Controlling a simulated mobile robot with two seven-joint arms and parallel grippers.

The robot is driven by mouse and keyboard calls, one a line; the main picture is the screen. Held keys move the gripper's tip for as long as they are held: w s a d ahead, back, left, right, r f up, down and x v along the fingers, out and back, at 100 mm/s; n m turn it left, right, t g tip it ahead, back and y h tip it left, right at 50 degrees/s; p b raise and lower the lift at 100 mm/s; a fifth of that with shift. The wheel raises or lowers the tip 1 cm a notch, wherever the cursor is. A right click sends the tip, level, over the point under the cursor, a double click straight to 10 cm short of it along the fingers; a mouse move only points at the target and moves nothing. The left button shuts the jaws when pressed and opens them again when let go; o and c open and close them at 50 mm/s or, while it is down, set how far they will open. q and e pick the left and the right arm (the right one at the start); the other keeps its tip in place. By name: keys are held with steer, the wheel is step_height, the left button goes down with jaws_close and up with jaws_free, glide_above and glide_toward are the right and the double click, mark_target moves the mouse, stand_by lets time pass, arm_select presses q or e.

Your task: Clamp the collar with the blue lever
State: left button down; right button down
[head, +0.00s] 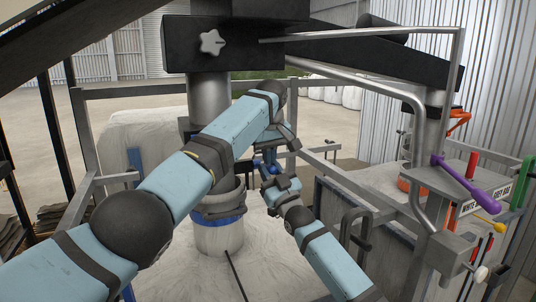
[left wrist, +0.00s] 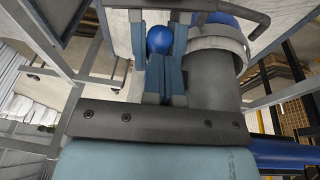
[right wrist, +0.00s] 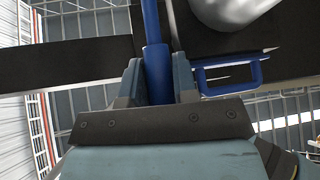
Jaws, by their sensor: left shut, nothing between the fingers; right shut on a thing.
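A white spout (head: 218,238) hangs below the grey pipe (head: 208,97) in the head view, with a dark grey collar (head: 222,203) and a blue band around it. The pipe and collar also show at the right of the left wrist view (left wrist: 208,75). My right gripper (head: 273,184) is shut on the blue lever (right wrist: 154,70), a straight bar rising between its fingers in the right wrist view. My left gripper (head: 284,140) is shut and empty, right of the pipe. My arms partly hide the collar and lever in the head view.
A black beam (head: 240,58) with a star knob (head: 212,42) crosses above. Metal rails surround the white bag (head: 145,145). At the right are a purple lever (head: 470,183), a green handle (head: 522,180) and a bent steel pipe (head: 420,130).

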arm_select(q)
steer(key=shift+s+d+f, duration=0.1)
steer(key=shift+s+f, duration=0.1)
steer(key=shift+f, duration=0.5)
arm_select(e)
steer(key=shift+r, duration=0.25)
arm_select(q)
steer(key=shift+f, duration=0.1)
arm_select(e)
steer(key=shift+s+r, duration=0.1)
steer(key=shift+r, duration=0.1)
steer(key=c, duration=1.2)
jaws_free()
steer(key=shift+f, duration=0.15)
